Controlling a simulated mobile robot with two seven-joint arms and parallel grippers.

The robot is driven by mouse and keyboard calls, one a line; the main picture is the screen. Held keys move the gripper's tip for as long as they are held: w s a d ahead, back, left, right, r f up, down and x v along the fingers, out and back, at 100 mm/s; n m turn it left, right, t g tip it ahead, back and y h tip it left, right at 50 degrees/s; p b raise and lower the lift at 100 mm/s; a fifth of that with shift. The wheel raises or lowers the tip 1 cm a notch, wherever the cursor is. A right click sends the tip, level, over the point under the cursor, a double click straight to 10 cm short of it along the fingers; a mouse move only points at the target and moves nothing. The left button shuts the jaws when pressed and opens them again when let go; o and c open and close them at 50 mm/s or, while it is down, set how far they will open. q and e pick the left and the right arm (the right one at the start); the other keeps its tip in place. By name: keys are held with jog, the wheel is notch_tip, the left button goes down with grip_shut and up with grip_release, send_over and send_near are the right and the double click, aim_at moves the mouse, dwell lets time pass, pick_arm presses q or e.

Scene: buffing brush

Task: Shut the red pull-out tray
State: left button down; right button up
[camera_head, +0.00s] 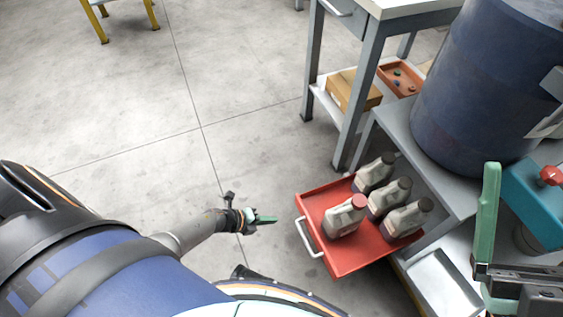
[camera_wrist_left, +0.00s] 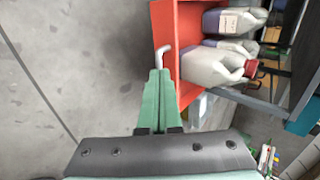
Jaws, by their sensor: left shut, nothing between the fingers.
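The red pull-out tray (camera_head: 345,262) sticks out of the grey shelf unit and carries several grey bottles (camera_head: 345,217). Its pale bar handle (camera_head: 306,238) is on its left front side. My left gripper (camera_head: 274,219) is shut and empty, left of the handle, with a gap in the head view. In the left wrist view, the closed green fingers (camera_wrist_left: 158,74) point at the handle (camera_wrist_left: 163,54), beside the red tray (camera_wrist_left: 177,30); I cannot tell whether they touch. My right gripper (camera_head: 490,270) is at the lower right, partly cut off; its finger opening is unclear.
A large blue drum (camera_head: 485,85) stands on the grey shelf unit (camera_head: 410,140). A workbench (camera_head: 350,90) with a cardboard box (camera_head: 353,90) and an orange bin (camera_head: 400,77) is behind. A teal object (camera_head: 535,200) with a red knob is at right.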

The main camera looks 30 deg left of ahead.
aim_at(305, 215)
pick_arm(q)
jog(key=b+x, duration=0.2)
jog(key=x, duration=0.1)
jog(key=r+b+x, duration=0.1)
jog(key=b+x, duration=0.1)
jog(key=x, duration=0.2)
jog(key=w+d+b+x, duration=0.1)
jog(key=b+x, duration=0.1)
jog(key=x, duration=0.1)
jog(key=shift+w+d, duration=0.1)
jog(key=shift+w, duration=0.15)
jog(key=shift+w+d, duration=0.3)
jog(key=shift+w, duration=0.05)
pick_arm(e)
notch_tip(305, 215, down, 8)
jog(key=a, duration=0.1)
jog(key=shift+w+r+g, duration=0.15)
jog(key=shift+g, duration=0.15)
pick_arm(q)
jog(key=shift+w+d+r, duration=0.1)
